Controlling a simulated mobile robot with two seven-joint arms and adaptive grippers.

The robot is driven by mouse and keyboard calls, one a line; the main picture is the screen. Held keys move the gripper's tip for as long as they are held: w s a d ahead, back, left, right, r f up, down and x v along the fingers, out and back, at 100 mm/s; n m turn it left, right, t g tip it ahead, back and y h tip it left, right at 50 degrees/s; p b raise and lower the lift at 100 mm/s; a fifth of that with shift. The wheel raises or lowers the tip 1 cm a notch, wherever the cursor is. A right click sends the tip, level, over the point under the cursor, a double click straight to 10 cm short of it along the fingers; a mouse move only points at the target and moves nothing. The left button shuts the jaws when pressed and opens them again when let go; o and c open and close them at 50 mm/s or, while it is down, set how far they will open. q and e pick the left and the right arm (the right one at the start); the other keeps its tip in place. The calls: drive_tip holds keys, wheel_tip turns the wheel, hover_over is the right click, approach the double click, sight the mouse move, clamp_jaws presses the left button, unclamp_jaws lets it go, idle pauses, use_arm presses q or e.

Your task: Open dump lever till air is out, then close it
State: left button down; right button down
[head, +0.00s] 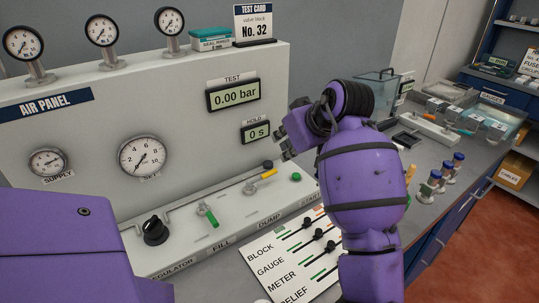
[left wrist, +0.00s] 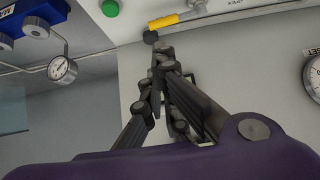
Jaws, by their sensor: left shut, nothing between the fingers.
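The dump lever (head: 268,174) has a yellow handle and lies tilted on the panel's front ledge above the DUMP label (head: 268,218). In the left wrist view the yellow lever (left wrist: 165,21) is at the top, with a dark knob near its end. My left gripper (head: 286,153) is shut and empty, just above and right of the lever. In the left wrist view its fingertips (left wrist: 161,54) are close to the knob; I cannot tell whether they touch. The TEST display (head: 234,95) reads 0.00 bar. The HOLD display (head: 256,132) reads 0 s. My right gripper is not in view.
The green fill lever (head: 210,216) and black regulator knob (head: 155,230) sit left of the dump lever. A green button (head: 296,177) is to its right. A card with block and gauge labels (head: 270,257) lies in front. Small bottles (head: 434,181) stand at right.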

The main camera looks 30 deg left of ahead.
sight(263, 177)
use_arm(q)
drive_tip(key=x, duration=0.9)
drive_tip(key=shift+w+a+f, duration=0.2)
drive_tip(key=shift+a+f, duration=0.2)
drive_tip(key=shift+f, duration=0.05)
drive_tip(key=shift+w, duration=0.1)
